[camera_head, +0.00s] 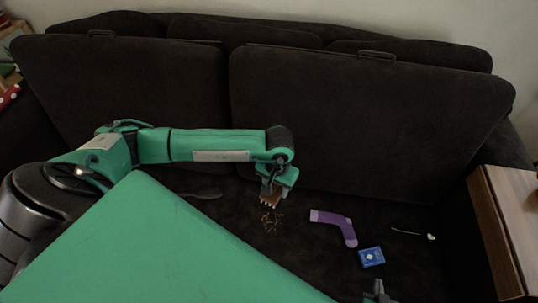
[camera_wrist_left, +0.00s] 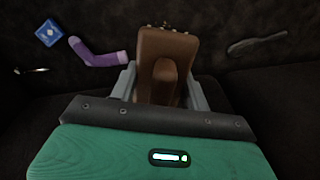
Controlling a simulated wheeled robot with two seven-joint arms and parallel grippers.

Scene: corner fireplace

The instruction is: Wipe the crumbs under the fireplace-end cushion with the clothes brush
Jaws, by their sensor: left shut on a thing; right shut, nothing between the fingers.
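Two dark seat cushions, the left one (camera_head: 120,90) and the right one (camera_head: 370,120), stand tipped up against the sofa back; no fireplace shows to tell which is at its end. Crumbs (camera_head: 271,221) lie in a small patch on the bared dark seat (camera_head: 230,222). My left gripper (camera_head: 277,184) is shut on the brown clothes brush (camera_head: 269,197), just above and behind the crumbs in the picture. The brush (camera_wrist_left: 165,62) fills the left wrist view's middle, with a few crumbs (camera_wrist_left: 166,25) past its end. My right gripper (camera_head: 377,291) is shut and empty at the bottom edge, partly cut off.
On the seat lie a purple sock (camera_head: 335,225), a blue square packet (camera_head: 371,257), a small thin pale-ended item (camera_head: 412,233) and a dark flat long item (camera_head: 201,194). A wooden-topped block (camera_head: 513,220) stands at the right. My green body hides the lower left.

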